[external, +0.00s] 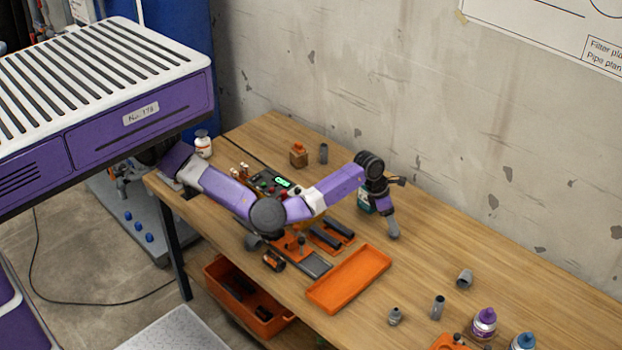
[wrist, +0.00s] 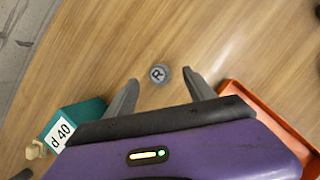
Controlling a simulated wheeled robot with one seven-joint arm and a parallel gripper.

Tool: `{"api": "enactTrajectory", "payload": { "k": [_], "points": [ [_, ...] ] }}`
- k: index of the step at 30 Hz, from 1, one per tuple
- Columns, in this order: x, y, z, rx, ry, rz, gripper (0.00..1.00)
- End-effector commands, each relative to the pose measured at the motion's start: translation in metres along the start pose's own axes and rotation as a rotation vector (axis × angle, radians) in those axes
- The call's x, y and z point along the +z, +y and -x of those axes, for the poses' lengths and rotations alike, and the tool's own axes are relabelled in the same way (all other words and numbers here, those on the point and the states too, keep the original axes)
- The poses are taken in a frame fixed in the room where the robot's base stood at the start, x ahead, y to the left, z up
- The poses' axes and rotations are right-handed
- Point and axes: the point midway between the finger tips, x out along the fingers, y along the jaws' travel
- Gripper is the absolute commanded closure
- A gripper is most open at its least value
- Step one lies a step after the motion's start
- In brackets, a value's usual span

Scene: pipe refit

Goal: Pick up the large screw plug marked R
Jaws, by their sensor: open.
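The large screw plug marked R (wrist: 158,74) is a small round grey piece standing on the wooden table in the wrist view, its letter facing up. My gripper (wrist: 161,83) is open, with one finger on each side of the plug in this view. Both fingers look apart from the plug, and their height above it is hard to judge. In the external view my gripper (external: 392,226) points down at the table, and I cannot clearly separate the plug from the grey fingers there.
An orange tray (external: 318,301) lies in front of my gripper. A teal container (wrist: 84,112) stands close on the other side, labelled "d 40" in the wrist view. Several grey fittings and bottles stand toward the right end. Bare wood surrounds the plug.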

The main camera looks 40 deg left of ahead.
Motion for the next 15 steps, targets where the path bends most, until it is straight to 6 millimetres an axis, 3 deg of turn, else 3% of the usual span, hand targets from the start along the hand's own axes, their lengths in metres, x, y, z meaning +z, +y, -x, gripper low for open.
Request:
{"api": "enactTrajectory", "payload": {
  "k": [9,15],
  "points": [
    [-0.002,0.003,-0.042,-0.001,0.0,-0.002,0.37],
    [-0.001,0.003,-0.049,0.0,-0.003,-0.002,0.37]
  ]
}}
